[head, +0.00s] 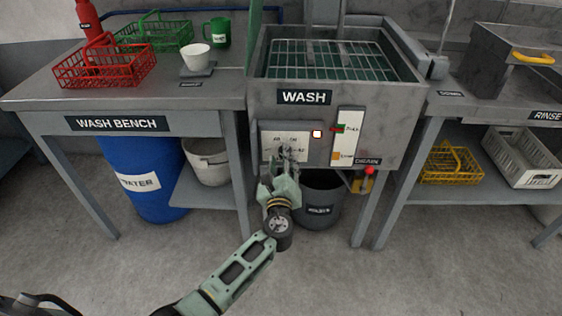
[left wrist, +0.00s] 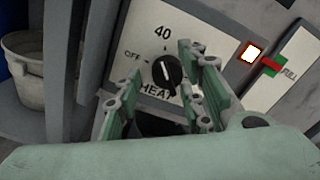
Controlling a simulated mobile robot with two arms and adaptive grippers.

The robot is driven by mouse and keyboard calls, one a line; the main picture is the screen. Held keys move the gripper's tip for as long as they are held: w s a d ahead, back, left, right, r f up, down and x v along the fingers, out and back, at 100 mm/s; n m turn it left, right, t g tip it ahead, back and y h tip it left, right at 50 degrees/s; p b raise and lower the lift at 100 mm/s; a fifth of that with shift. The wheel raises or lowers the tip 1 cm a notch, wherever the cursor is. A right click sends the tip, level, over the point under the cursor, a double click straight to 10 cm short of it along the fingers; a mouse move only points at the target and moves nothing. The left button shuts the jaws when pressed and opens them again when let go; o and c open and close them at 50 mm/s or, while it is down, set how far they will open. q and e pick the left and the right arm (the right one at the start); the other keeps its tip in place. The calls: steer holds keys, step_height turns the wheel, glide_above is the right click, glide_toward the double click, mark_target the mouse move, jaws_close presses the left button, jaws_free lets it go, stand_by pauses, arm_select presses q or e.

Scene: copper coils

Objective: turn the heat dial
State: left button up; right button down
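The heat dial (left wrist: 167,72) is a round black knob with a white mark on a white plate (left wrist: 140,88) marked OFF, 40 and HEAT. In the left wrist view its white mark points roughly up, toward the 40 side rather than OFF. My left gripper (head: 286,160) is in front of this plate on the wash unit. In the left wrist view the gripper (left wrist: 160,98) is open, one finger on each side below and beside the dial. I cannot tell whether either finger touches it. In the head view the fingers largely hide the dial. My right gripper is not in view.
A lit square indicator (head: 317,134) and a white panel (head: 347,137) with a red and green slider are right of the dial. A red drain knob (head: 369,170) is lower right. A dark bucket (head: 321,200) stands below. The wash bench (head: 180,123) is at left.

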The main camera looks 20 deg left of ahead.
arm_select(q)
steer(key=v, duration=1.2)
